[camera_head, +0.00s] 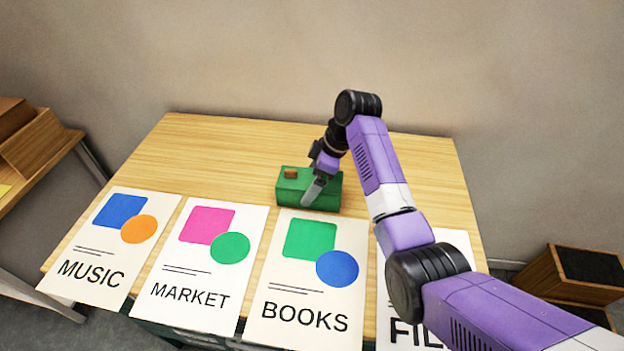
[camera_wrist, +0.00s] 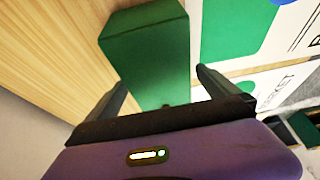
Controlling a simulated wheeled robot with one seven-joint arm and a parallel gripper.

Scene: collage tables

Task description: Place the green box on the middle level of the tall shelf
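The green box (camera_head: 328,197) lies on the wooden table, behind the BOOKS poster. A small brown piece shows at its upper left edge. My gripper (camera_head: 312,188) is down at the box, and one finger crosses in front of it. In the wrist view the green box (camera_wrist: 152,58) reaches in between the two fingers of my gripper (camera_wrist: 165,88). The fingers are spread, with a gap visible beside the box, so they do not look closed on it. I cannot make out a tall shelf in either view.
Posters for MUSIC (camera_head: 98,250), MARKET (camera_head: 205,262) and BOOKS (camera_head: 308,285) lie along the table's (camera_head: 200,145) front; my arm partly covers another. A wooden piece of furniture (camera_head: 35,150) stands left. A brown dark-topped unit (camera_head: 575,275) stands right. The table's back left is bare.

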